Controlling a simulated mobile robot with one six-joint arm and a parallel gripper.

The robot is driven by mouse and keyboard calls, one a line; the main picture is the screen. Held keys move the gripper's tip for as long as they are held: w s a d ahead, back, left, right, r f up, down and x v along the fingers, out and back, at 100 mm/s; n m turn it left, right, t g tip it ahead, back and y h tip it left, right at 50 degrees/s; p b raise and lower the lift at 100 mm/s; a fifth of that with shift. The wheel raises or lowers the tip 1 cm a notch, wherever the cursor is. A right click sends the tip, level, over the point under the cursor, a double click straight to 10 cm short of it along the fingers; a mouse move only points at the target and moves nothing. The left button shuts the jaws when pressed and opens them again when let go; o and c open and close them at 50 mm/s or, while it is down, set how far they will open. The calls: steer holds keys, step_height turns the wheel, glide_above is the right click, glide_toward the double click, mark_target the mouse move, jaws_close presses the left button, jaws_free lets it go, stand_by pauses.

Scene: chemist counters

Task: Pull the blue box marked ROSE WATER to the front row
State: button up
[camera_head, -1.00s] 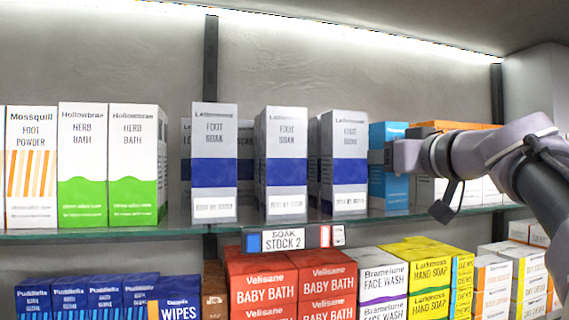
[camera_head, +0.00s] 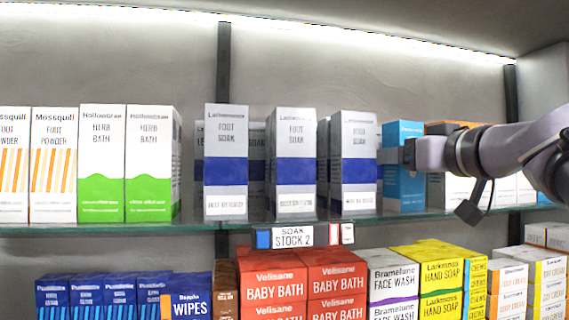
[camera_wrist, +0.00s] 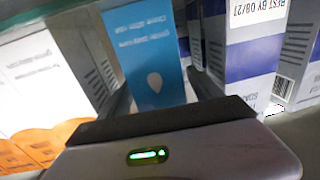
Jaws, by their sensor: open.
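The light blue box (camera_head: 404,193) stands upright on the glass shelf, right of the white-and-blue FOOT SOAK boxes. I cannot read ROSE WATER on it. In the wrist view the blue box (camera_wrist: 150,52) shows a white drop mark and small blurred print. My gripper (camera_head: 400,152) is at the box's upper part in the head view, reaching in from the right and covering some of its face. In the wrist view my open fingers lie to the left and right of the box, with the box between them. Whether either finger touches it I cannot tell.
FOOT SOAK boxes (camera_head: 354,200) stand close on the left, with others behind them. Orange-and-white boxes (camera_wrist: 42,105) stand close on the other side. The shelf edge carries a SOAK STOCK 2 label (camera_head: 292,237).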

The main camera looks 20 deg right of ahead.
steer(key=s+b, duration=0.2)
steer(key=s, duration=0.4)
steer(key=shift+s+d, duration=0.15)
steer(key=shift+d, duration=0.05)
steer(key=shift+s, duration=0.1)
steer(key=shift+s, duration=0.1)
